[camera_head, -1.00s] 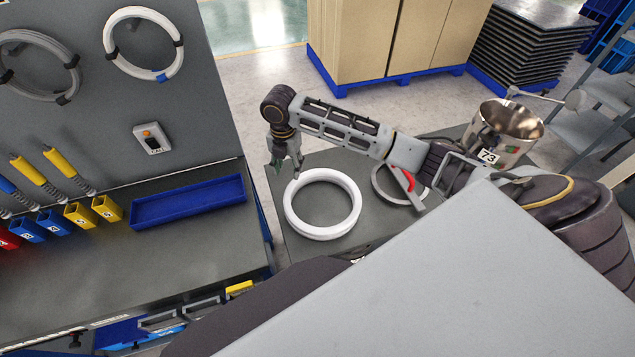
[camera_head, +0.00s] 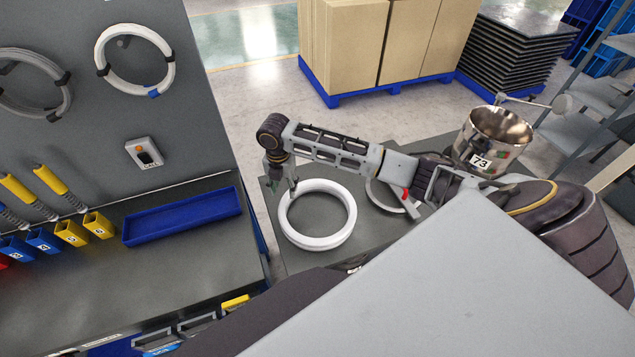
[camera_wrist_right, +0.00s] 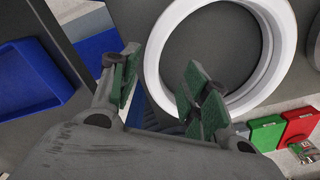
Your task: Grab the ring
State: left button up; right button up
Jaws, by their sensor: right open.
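A thick white ring (camera_head: 318,243) lies flat on the dark grey table. In the right wrist view the white ring (camera_wrist_right: 153,62) fills the upper middle. My right gripper (camera_head: 283,187) is at the ring's far left edge, with the arm reaching over the table. In the right wrist view the right gripper (camera_wrist_right: 162,88) is open, its green-padded fingers apart and nothing clearly held. The right fingers overlap the ring's rim in that view. I cannot tell whether they touch it. My left gripper is not in view.
A grey ring with a red part (camera_head: 405,195) lies partly hidden beneath my right arm. A metal pot (camera_head: 497,130) stands to the right. A workbench at left has a blue tray (camera_head: 183,216) and yellow bins (camera_head: 99,225). Another white ring (camera_head: 101,62) hangs on the panel.

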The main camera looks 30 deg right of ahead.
aim_at(285, 202)
jog(key=shift+f, duration=1.8)
jog(key=shift+w+f, duration=0.15)
jog(key=shift+f, duration=2.45)
grip_shut()
